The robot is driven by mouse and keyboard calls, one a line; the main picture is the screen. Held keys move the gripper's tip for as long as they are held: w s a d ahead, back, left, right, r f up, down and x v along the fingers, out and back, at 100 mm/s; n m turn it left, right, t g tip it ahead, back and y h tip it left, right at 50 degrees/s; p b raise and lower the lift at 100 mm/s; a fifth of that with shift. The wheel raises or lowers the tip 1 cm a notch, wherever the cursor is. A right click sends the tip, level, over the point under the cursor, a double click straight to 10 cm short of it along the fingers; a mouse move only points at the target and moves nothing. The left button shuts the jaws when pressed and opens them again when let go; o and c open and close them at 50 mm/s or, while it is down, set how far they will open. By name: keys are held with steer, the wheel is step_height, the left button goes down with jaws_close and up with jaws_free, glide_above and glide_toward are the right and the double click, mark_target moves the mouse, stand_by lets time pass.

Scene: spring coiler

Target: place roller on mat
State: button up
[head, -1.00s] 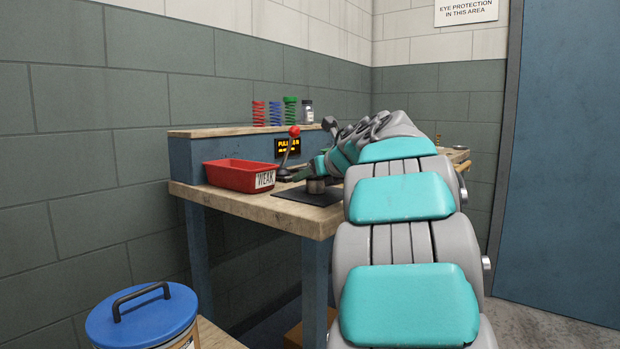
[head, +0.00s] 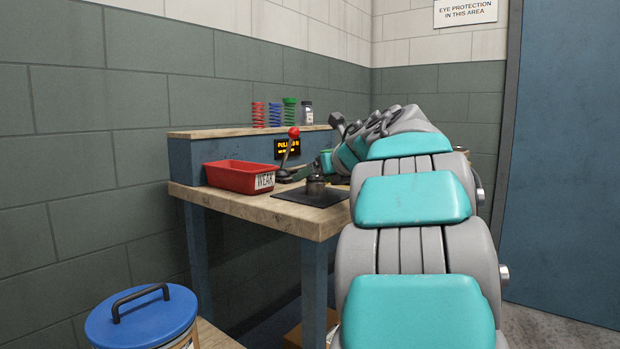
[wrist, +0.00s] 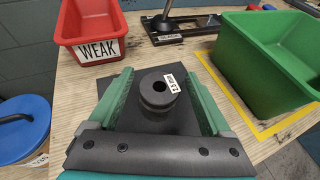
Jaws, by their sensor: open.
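The roller (head: 315,185) is a short dark grey cylinder standing upright on the black mat (head: 291,196). In the wrist view the roller (wrist: 157,93) shows its round top hole and a small white tag, with the mat (wrist: 150,122) under it. My gripper (wrist: 158,76) is open, its green fingers to either side of the roller in the picture with gaps between. In the head view my gripper (head: 327,163) is above and to the right of the roller, apart from it.
A red bin (head: 238,177) labelled WEAK stands left of the mat. A green bin (wrist: 268,55) is at the right in the wrist view. A lever with a red knob (head: 293,132) rises behind the mat. Coloured springs (head: 274,112) stand on the back shelf.

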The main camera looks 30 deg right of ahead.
steer(key=v, duration=0.9)
steer(key=shift+s, duration=0.15)
